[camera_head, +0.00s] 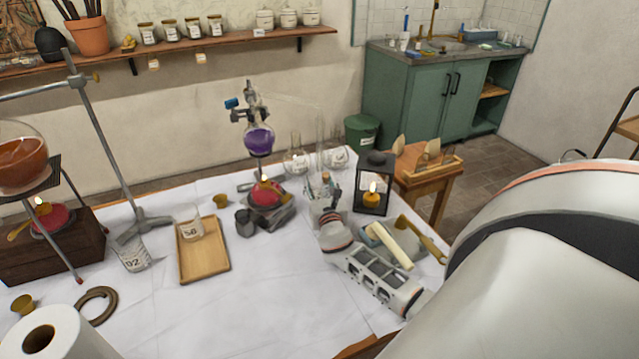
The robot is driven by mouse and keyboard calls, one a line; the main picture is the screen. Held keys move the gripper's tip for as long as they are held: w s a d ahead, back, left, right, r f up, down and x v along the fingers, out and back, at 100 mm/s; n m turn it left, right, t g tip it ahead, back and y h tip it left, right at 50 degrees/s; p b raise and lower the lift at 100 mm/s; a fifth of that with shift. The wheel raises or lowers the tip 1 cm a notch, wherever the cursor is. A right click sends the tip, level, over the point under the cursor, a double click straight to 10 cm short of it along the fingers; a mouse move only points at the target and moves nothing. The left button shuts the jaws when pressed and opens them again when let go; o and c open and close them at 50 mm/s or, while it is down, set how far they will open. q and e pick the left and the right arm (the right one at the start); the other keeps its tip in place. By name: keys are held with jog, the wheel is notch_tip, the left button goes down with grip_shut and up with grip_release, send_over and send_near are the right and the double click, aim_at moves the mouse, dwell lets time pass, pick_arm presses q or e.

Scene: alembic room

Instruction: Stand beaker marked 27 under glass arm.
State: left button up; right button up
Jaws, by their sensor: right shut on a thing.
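My right gripper (330,193) is at the right of the white-covered table, shut on a clear glass vessel (316,190) that is mostly hidden by the fingers. I cannot read a number on it. The thin glass arm (290,103) runs right from the head of the stand holding a flask of purple liquid (258,139), then turns down behind the gripper; its lower end is hard to make out. A beaker marked 56 (190,222) stands on a wooden tray (204,268). Another beaker (132,256), its mark seemingly 92, stands left of the tray. My left gripper is out of view.
Two clear flasks (297,160) (338,157) stand behind the gripper. A black lantern (373,183) with a lit candle stands close to its right. A red burner (265,193) burns under the purple flask. The table's front middle is clear.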

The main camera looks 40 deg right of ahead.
aim_at(322, 191)
dwell(0.3)
jog(key=o, duration=1.5)
jog(key=shift+f, duration=0.1)
jog(key=shift+s, duration=0.1)
jog(key=shift+p+v, duration=0.8)
jog(key=shift+v, duration=1.65)
jog(key=shift+p+v, duration=0.55)
jog(key=shift+v, duration=1.95)
